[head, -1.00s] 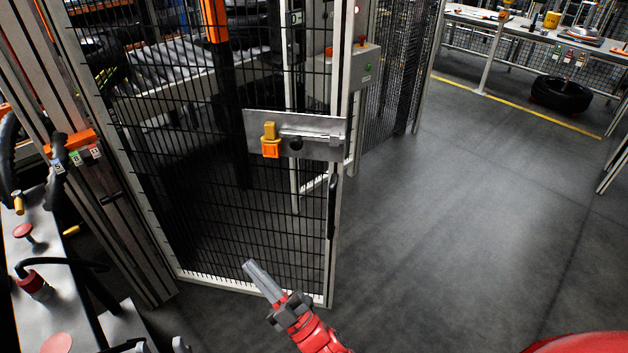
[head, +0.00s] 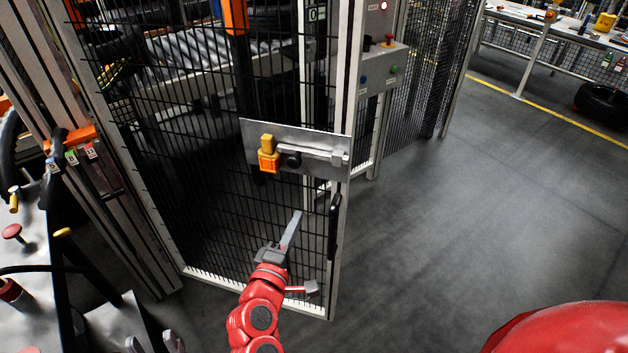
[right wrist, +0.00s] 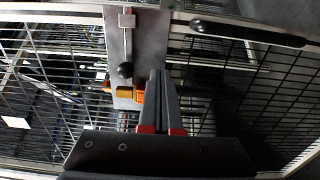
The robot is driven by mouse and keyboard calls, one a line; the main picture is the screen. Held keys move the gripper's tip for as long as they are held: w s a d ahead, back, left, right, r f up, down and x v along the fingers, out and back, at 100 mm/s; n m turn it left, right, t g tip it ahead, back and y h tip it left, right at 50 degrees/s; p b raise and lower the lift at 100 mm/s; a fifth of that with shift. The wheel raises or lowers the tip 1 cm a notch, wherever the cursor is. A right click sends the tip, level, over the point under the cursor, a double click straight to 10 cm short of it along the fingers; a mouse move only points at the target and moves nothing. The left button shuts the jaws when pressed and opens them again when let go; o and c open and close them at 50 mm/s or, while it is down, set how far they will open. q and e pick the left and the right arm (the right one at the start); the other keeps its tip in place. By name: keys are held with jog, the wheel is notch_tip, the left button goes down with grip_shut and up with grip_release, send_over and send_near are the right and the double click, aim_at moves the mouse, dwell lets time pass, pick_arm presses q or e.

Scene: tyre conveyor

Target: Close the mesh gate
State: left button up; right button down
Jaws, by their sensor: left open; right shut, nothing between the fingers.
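The mesh gate (head: 222,205) has dark wire and a pale frame, and it also shows in the right wrist view (right wrist: 270,100). Its free right edge stands in front of and apart from the posts behind. A metal latch plate (head: 318,140) carries a yellow-orange catch (head: 268,155) and a black knob (head: 292,159). A black handle (head: 333,226) is on the free edge. My right gripper (head: 296,216) is shut and empty, in front of the mesh below the plate; contact cannot be told. My left gripper (head: 153,343) is open at the bottom edge, mostly cut off.
A control box (head: 384,68) with buttons stands behind the gate's free edge. Open grey floor (head: 450,240) lies to the right. A workbench (head: 560,32) and a tyre (head: 602,102) are at the back right. A console (head: 40,270) stands at the left.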

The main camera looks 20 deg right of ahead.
aim_at(318, 173)
jog(key=p+x, duration=0.3)
jog(key=x, duration=1)
jog(key=shift+d+r+p, duration=0.1)
jog(key=shift+p, duration=0.2)
jog(key=shift+w+d, duration=0.15)
jog(key=shift+w, duration=0.15)
jog(key=shift+w+d, duration=0.1)
